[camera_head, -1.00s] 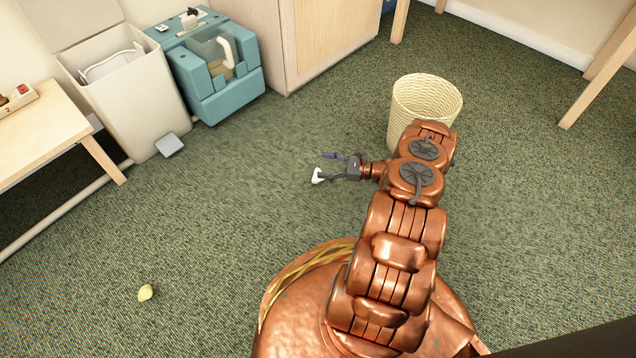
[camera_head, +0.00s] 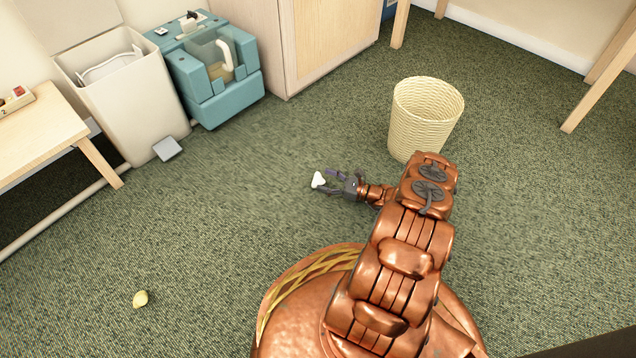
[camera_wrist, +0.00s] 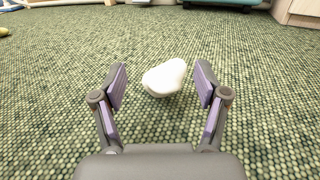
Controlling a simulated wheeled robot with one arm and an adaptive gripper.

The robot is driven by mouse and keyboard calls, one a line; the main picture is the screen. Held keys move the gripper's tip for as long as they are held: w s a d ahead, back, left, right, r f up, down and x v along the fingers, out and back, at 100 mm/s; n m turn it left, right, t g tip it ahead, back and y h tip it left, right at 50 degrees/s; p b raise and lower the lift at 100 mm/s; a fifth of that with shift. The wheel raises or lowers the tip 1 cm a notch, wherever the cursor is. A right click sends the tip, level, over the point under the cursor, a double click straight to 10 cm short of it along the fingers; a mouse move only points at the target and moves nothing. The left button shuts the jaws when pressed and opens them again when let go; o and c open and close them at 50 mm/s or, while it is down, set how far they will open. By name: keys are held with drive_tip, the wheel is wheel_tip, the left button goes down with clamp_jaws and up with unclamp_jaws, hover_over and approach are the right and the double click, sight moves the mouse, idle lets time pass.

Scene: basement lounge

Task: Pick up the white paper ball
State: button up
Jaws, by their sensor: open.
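The white paper ball (camera_head: 318,180) lies on the green carpet, just left of my gripper's fingertips in the head view. In the wrist view the white paper ball (camera_wrist: 165,78) sits ahead, roughly centred between the fingers and near the level of their tips. My gripper (camera_head: 327,183) is open and low over the carpet. In the wrist view its two purple-padded fingers (camera_wrist: 160,88) stand apart on either side of the ball, with carpet visible between each finger and the ball.
A woven wastebasket (camera_head: 425,120) stands behind my arm. A white pedal bin (camera_head: 125,105) and a teal appliance (camera_head: 215,75) stand at the back left. A yellow lemon-like object (camera_head: 140,299) lies on the carpet at the left. The carpet around the ball is clear.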

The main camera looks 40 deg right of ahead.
sight(322, 178)
drive_tip(key=shift+b+x, duration=0.55)
drive_tip(key=shift+x, duration=1.15)
drive_tip(key=shift+d, duration=0.1)
drive_tip(key=c, duration=0.8)
